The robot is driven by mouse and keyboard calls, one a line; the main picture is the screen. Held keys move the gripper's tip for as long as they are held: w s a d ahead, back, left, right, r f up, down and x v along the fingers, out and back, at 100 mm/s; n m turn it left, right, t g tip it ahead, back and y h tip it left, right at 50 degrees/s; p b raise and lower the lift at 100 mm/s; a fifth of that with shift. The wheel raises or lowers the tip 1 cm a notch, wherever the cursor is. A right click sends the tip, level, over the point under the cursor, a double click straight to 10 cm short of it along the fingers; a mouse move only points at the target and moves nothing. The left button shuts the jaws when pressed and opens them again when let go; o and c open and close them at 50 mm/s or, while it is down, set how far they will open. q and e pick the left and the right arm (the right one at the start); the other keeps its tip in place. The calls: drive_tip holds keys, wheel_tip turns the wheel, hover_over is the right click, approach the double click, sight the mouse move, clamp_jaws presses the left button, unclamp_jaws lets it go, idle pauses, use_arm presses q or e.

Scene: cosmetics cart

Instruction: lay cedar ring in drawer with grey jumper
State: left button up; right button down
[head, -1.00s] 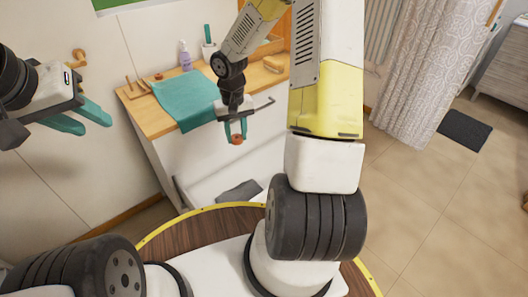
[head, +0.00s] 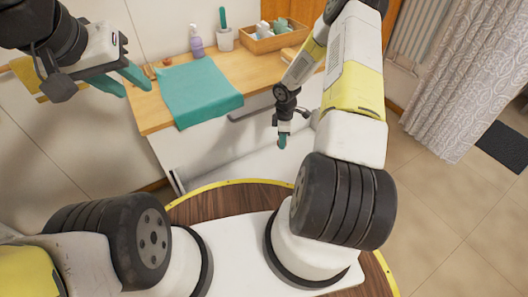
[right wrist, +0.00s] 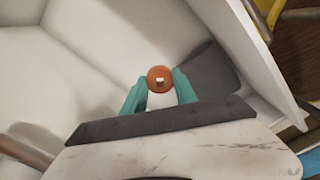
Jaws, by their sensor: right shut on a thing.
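The cedar ring (right wrist: 159,74) is small, round and orange-brown with a pale metal bit at its middle. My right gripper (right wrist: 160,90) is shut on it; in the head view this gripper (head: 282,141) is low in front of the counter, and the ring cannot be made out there. The open white drawer (head: 240,168) is below it. In the right wrist view the drawer's pale inside (right wrist: 100,40) surrounds the gripper, and the dark grey jumper (right wrist: 212,75) lies just right of the ring. My left gripper (head: 121,79) is open and empty at upper left.
The wooden counter (head: 150,110) carries a teal cloth (head: 200,90), a lilac bottle (head: 196,42), a cup (head: 224,39) and a wooden box (head: 262,42) of items. A patterned curtain (head: 440,80) hangs at right. The drawer's side wall (right wrist: 285,90) stands right of the jumper.

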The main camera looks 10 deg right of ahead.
drive_tip(key=s+d+f+n, duration=0.1)
drive_tip(key=f+n, duration=0.2)
drive_tip(key=f, duration=0.4)
drive_tip(key=s+d+f+n, duration=0.1)
drive_tip(key=f+n, duration=0.3)
drive_tip(key=f, duration=0.3)
drive_tip(key=s+d+f+n, duration=0.1)
drive_tip(key=f+n, duration=0.3)
drive_tip(key=f, duration=0.3)
drive_tip(key=shift+s+d, duration=0.1)
drive_tip(key=shift+d, duration=0.2)
drive_tip(key=shift+f, duration=2.55)
drive_tip(key=shift+f, duration=0.15)
drive_tip(key=c, duration=1)
unclamp_jaws()
drive_tip(key=shift+o, duration=0.2)
